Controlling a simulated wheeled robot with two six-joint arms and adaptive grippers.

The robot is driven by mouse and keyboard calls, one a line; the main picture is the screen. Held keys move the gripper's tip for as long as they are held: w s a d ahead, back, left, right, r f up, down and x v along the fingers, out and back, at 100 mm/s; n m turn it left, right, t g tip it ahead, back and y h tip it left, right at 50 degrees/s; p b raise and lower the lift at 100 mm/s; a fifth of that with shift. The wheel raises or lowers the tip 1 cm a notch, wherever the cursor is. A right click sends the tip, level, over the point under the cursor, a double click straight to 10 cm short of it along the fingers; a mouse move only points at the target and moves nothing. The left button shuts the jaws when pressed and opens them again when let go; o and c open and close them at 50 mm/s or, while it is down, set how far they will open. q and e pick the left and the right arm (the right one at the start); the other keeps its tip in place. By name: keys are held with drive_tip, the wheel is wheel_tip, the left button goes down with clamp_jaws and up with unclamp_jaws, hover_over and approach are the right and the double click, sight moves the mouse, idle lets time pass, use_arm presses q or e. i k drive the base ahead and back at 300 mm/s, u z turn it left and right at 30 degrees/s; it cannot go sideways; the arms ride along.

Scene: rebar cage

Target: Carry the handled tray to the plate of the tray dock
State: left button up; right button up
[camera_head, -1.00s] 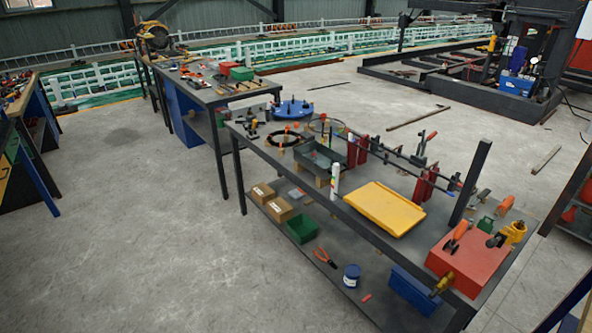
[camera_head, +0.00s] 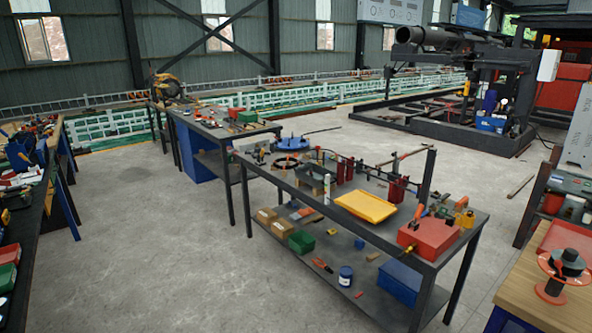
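A dark grey walled tray (camera_head: 312,183) stands on the near workbench, left of the bench's middle, with small items around it. A flat yellow tray (camera_head: 365,207) lies near the bench's front edge, to its right. I cannot tell for sure which of these is the handled tray; handles are too small to make out. I cannot pick out the tray dock or its plate with certainty. Neither of my grippers is in view.
The workbench (camera_head: 290,238) carries a red box (camera_head: 428,238) at right and a white bottle (camera_head: 327,189) at front. A second bench (camera_head: 197,118) stands behind left. A wooden table (camera_head: 526,292) is at lower right. Open concrete floor (camera_head: 150,250) lies at left.

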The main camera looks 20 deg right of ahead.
sight(365, 205)
drive_tip(key=u, duration=0.35)
drive_tip(key=i, duration=2.35)
drive_tip(key=z, duration=1.2)
drive_tip(key=i, duration=0.75)
drive_tip(key=z, duration=0.65)
